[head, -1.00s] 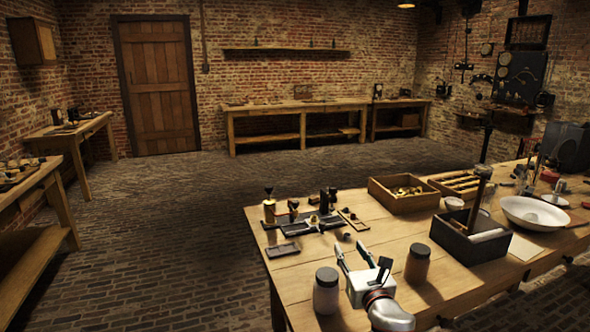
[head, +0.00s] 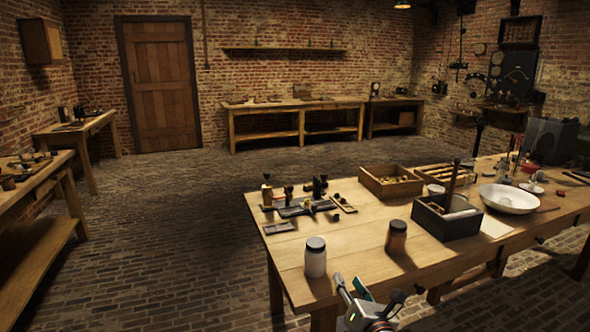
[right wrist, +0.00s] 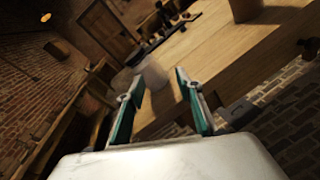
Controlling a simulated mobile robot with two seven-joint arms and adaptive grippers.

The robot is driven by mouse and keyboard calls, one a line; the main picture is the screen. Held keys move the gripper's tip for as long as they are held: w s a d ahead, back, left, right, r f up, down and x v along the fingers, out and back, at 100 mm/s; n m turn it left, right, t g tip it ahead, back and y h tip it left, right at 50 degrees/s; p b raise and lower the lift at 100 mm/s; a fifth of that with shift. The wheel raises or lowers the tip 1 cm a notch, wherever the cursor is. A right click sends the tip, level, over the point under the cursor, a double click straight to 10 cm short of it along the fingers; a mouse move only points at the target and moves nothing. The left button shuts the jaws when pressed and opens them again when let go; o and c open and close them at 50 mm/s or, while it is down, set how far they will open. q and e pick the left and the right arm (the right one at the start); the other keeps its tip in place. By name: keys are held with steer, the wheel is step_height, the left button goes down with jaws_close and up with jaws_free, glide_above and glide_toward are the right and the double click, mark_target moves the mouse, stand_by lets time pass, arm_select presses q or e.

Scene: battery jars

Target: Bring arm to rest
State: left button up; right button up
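My right gripper (head: 352,289) is low in the head view, just off the front edge of the wooden table (head: 420,243). In the right wrist view its two green-sided fingers (right wrist: 157,95) stand well apart with nothing between them. A pale jar with a dark lid (head: 315,258) stands upright on the table near the front corner; it also shows beyond the fingers in the right wrist view (right wrist: 153,74). A brown jar with a dark lid (head: 396,238) stands upright to its right. My left gripper is in neither view.
A dark open box (head: 447,222), a white bowl (head: 509,199) and a wooden tray (head: 390,182) stand farther back on the table. Small apparatus (head: 305,203) sits at its left end. The brick floor (head: 180,240) left of the table is clear.

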steer(key=s+f+m+g, duration=0.3)
steer(key=s+f+m, duration=1)
steer(key=s+f, duration=0.25)
steer(key=s+d+f+m+g, duration=0.1)
steer(key=s+d+f+m, duration=0.1)
steer(key=s+m, duration=0.3)
steer(key=s+d+f+m+g, duration=0.1)
steer(key=s+d+f+m, duration=0.1)
steer(key=s+m, duration=0.3)
steer(key=s+d+f+m, duration=0.1)
steer(key=s+f+m, duration=0.3)
steer(key=s, duration=0.7)
steer(key=shift+d+f+m+g, duration=0.25)
steer(key=shift+d+m+g, duration=0.15)
steer(key=shift+m, duration=0.6)
